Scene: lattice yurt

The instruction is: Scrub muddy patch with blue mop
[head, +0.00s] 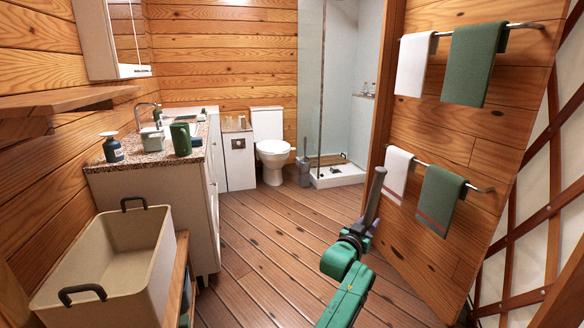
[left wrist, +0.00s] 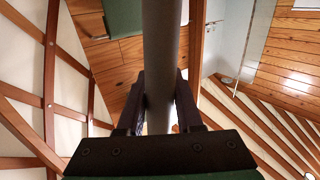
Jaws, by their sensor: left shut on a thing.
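My left gripper (head: 358,236) is shut on a grey pole (head: 376,195), which looks like the mop's handle. The pole's upper end leans slightly right in the head view, above the plank floor. In the left wrist view the same pole (left wrist: 160,60) runs between the two dark fingers of the gripper (left wrist: 160,100). The mop's head does not show in either view, so I cannot see its blue colour. I cannot make out a muddy patch on the visible floor (head: 265,240); small dark spots there look like wood knots. My right gripper is out of view.
A beige bin (head: 112,250) with black handles stands on a wooden bench at the left, beside the sink cabinet (head: 155,210). Towels (head: 440,200) hang at the right. The middle floor is clear.

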